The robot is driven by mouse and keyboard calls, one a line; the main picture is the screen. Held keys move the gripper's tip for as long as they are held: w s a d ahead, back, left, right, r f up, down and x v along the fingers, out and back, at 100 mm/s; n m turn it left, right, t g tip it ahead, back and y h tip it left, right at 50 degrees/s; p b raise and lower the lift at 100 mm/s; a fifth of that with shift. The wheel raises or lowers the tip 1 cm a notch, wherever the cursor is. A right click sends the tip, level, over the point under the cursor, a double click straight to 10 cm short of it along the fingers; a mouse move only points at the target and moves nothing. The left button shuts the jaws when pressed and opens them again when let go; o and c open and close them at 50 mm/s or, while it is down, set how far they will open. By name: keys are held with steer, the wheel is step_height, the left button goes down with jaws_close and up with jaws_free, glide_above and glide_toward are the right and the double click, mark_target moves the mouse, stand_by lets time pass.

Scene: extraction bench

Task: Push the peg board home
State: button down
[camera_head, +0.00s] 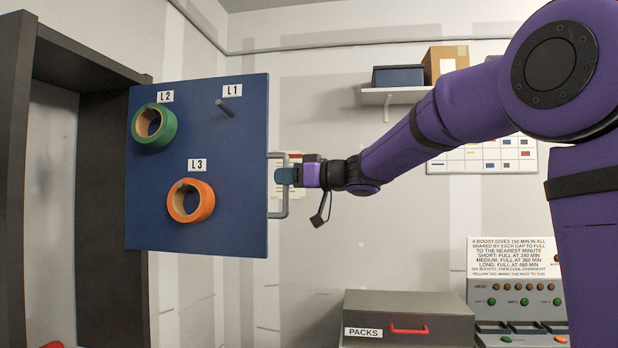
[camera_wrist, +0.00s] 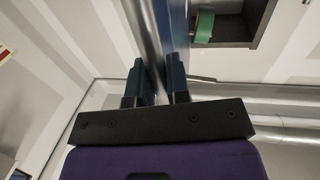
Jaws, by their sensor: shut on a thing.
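The blue peg board (camera_head: 235,155) stands upright at the left in the head view, partly drawn out to the right of a dark upright frame (camera_head: 95,120). A green roll (camera_head: 167,126) hangs at L2 and an orange roll (camera_head: 208,203) at L3. The L1 peg (camera_head: 225,106) is bare. A grey bar handle (camera_head: 285,206) is on the board's right edge. My gripper (camera_head: 281,176) is shut on this handle. In the wrist view the fingers (camera_wrist: 157,85) close around the handle bar (camera_wrist: 140,25); the exact contact is partly hidden.
A grey case (camera_head: 410,322) marked PACKS, with a red handle, stands below my arm. A control panel (camera_head: 520,305) with buttons is at the lower right. A wall shelf (camera_head: 396,96) holds boxes behind my arm. Space directly below the board is open.

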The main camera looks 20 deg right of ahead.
mark_target(267, 176)
steer(key=x, duration=0.4)
steer(key=s+x, duration=0.1)
steer(key=x, duration=0.1)
steer(key=shift+w+a, duration=0.25)
steer(key=shift+a, duration=0.4)
steer(key=c, duration=1.1)
jaws_free()
steer(key=shift+s+d, duration=0.1)
steer(key=v, duration=1)
steer(key=shift+s+d, duration=0.25)
